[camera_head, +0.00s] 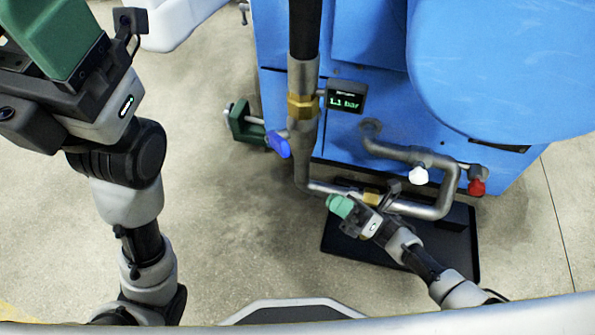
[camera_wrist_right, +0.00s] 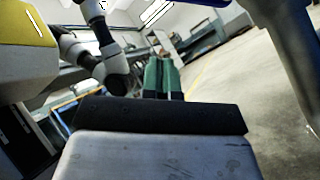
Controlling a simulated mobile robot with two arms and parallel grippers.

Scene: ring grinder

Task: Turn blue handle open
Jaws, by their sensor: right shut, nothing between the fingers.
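The blue handle (camera_head: 278,144) sticks out at the left of the vertical pipe (camera_head: 303,75), just below its brass fitting (camera_head: 301,108). It points down and right, and I cannot tell from this whether the valve is open. My right gripper (camera_head: 334,203) is below and right of the handle, apart from it, in front of the lower pipe. Its green fingers are together and empty; they also show in the wrist view (camera_wrist_right: 161,78). I cannot make out the blue handle in the wrist view. My left gripper (camera_head: 55,30) is large at the upper left, its fingertips cut off.
A small display (camera_head: 345,98) reads 1.1 bar. The bent pipe (camera_head: 440,210) carries a white handle (camera_head: 419,176) and a red handle (camera_head: 477,187). A black tray (camera_head: 462,255) lies below. The blue machine (camera_head: 370,50) stands behind.

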